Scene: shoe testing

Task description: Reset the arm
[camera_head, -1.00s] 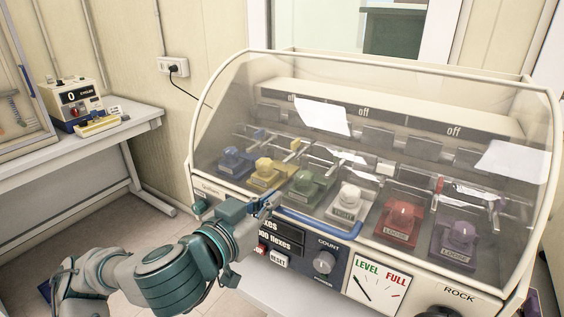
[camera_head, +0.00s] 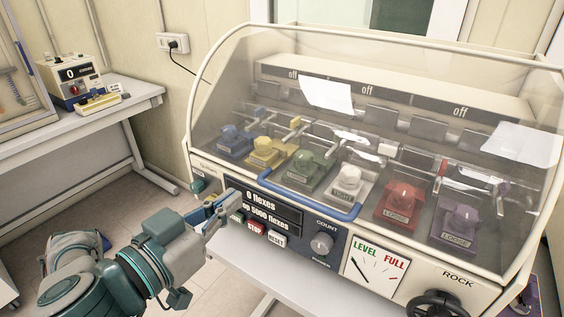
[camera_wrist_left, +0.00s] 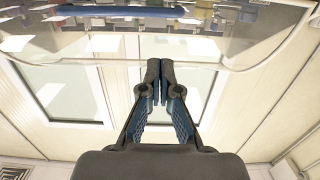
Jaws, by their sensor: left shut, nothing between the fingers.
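My left gripper (camera_head: 222,205) is in front of the shoe testing machine's control panel (camera_head: 268,213), at the panel's left end. It is shut with nothing in it. In the left wrist view the gripper (camera_wrist_left: 161,72) shows its two dark fingers with blue inner pads together at the tips. The gripper covers part of the panel's left side, so I cannot tell whether it touches the panel. The machine's clear cover (camera_head: 400,90) is down over several coloured shoe forms. My right gripper does not show.
A side table (camera_head: 100,120) at the left holds a small counter device (camera_head: 76,80). The red stop button (camera_head: 255,226), the reset button (camera_head: 277,238), a count knob (camera_head: 321,243), a level gauge (camera_head: 375,265) and a black handwheel (camera_head: 436,308) are on the machine's front.

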